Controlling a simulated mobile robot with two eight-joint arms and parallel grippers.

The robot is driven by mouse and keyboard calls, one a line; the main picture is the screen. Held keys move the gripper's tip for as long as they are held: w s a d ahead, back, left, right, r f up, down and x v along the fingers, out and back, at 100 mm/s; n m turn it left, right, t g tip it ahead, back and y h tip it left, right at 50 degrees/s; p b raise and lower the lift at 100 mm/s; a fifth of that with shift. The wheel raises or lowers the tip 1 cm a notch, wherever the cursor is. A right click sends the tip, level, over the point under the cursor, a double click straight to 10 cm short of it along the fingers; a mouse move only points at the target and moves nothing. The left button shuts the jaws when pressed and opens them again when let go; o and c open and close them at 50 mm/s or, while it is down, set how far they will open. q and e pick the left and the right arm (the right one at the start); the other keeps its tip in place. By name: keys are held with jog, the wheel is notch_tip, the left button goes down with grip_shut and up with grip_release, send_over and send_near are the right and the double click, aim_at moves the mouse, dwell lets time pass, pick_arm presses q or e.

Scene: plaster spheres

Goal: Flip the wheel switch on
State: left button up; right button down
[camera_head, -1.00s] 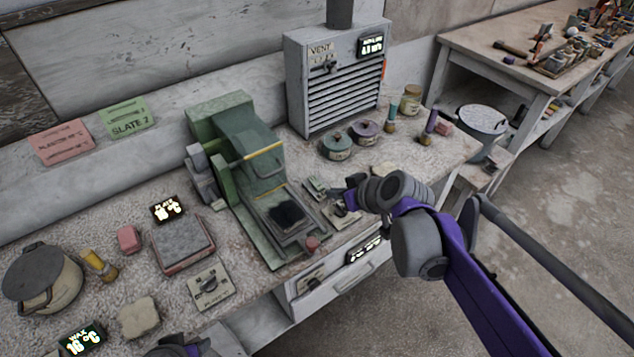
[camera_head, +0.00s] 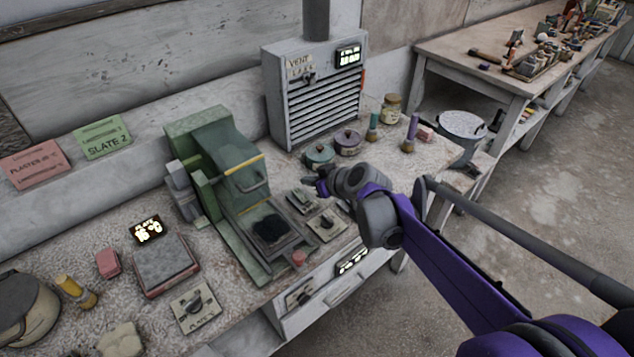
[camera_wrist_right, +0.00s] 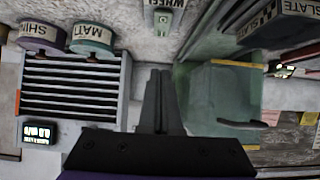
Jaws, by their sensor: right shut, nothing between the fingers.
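A label reading WHEEL (camera_wrist_right: 165,5) shows at the top edge of the right wrist view, with a small greenish switch (camera_wrist_right: 161,23) beside it. In the head view, two small switch plates lie right of the green machine: a rear one with a greenish lever (camera_head: 302,201) and a front one (camera_head: 327,225). Their lettering is too small to read there. My right gripper (camera_head: 319,184) is above and just behind the rear plate, apart from it as far as I can tell. Its fingers (camera_wrist_right: 161,82) are shut and empty. My left gripper is out of view.
The green machine (camera_head: 209,138) stands left of my right gripper. The grey vent box (camera_head: 313,92) stands behind. Lidded jars (camera_head: 319,154) sit close behind the gripper. Another switch plate (camera_head: 196,309) lies at front left, near the slate block (camera_head: 165,266).

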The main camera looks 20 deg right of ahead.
aim_at(300, 195)
jog(key=x, duration=0.4)
jog(key=f, duration=0.2)
jog(key=shift+w+a+f+b, duration=0.1)
jog(key=shift+w+f+b, duration=0.15)
jog(key=shift+b, duration=0.05)
jog(key=shift+f, duration=0.7)
jog(key=shift+w+a+f+g, duration=0.15)
jog(key=shift+w+f+g, duration=0.1)
jog(key=shift+g, duration=0.15)
